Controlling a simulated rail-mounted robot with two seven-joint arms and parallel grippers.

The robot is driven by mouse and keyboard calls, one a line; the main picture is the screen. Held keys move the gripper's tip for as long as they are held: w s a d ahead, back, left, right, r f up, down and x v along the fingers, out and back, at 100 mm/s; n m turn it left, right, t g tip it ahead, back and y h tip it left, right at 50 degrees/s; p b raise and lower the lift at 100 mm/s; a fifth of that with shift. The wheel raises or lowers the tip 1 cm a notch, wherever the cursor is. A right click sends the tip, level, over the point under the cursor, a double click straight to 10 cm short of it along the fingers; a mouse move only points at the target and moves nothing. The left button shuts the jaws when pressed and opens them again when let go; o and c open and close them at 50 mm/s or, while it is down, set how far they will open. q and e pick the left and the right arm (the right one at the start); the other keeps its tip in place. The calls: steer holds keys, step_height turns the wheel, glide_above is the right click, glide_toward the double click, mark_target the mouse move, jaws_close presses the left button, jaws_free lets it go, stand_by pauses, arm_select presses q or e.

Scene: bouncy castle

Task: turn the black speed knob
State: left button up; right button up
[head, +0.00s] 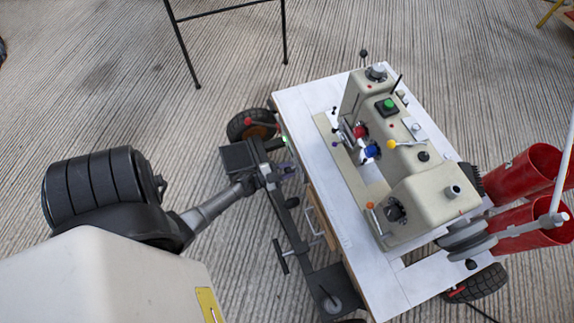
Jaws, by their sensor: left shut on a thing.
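The beige machine (427,198) sits on a white-topped cart (296,103). A black round knob (423,156) shows on its upper face, beside a yellow ball-ended lever (391,144). I cannot tell whether this is the speed knob. My left arm reaches in from the left, and my left gripper (283,172) is at the cart's left edge, well apart from that knob. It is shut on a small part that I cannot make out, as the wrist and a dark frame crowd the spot. My right gripper is not in view.
A dark bar (296,240) runs along the cart's left side, with a wheel (251,125) behind. Red tubes (522,172) and stacked grey discs (466,240) stand at the right. A black-legged stand (181,52) is at the back. Ribbed floor lies open at upper left.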

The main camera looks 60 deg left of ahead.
arm_select(q)
steer(key=shift+d+m, duration=0.1)
steer(key=shift+m, duration=0.3)
steer(key=o, duration=0.9)
steer(key=shift+s+r+p, duration=0.1)
steer(key=shift+s+p, duration=0.2)
steer(key=shift+s, duration=0.25)
steer(key=s+p, duration=0.1)
steer(key=s, duration=0.3)
steer(key=s+a+p, duration=0.1)
steer(key=s, duration=0.3)
steer(key=s+p, duration=0.1)
steer(key=s, duration=0.3)
steer(key=shift+s+a, duration=0.2)
steer(key=shift+s, duration=0.2)
